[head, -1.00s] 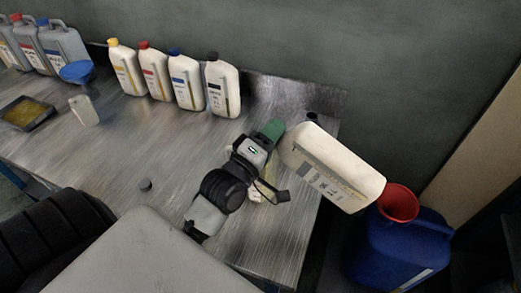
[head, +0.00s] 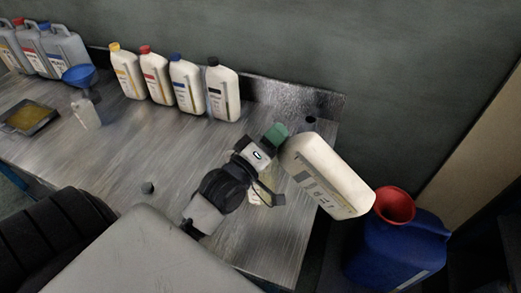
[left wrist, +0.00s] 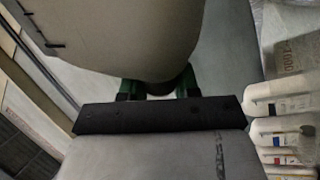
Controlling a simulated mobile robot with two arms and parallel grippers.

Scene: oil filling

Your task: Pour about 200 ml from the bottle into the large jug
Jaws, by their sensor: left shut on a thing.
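A white bottle (head: 325,172) with a printed label is tilted at the right end of the bench in the head view. Its lower right end is beside the red funnel (head: 395,205) in the picture; I cannot tell whether they touch. The funnel sits on the large blue jug (head: 400,252), beyond the bench's right edge. My left gripper (head: 276,134), with green fingers, is shut on the bottle at its upper left end. In the left wrist view the green fingers (left wrist: 158,86) press against the pale bottle (left wrist: 130,35). The bottle's mouth and any flow are not visible. My right gripper is out of view.
Several white bottles (head: 175,82) stand along the back of the metal bench (head: 120,160). Grey jugs (head: 62,48), a blue funnel (head: 80,74) on a clear container (head: 86,112) and a tray of amber liquid (head: 30,115) are at left. A dark cap (head: 148,187) lies on the bench.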

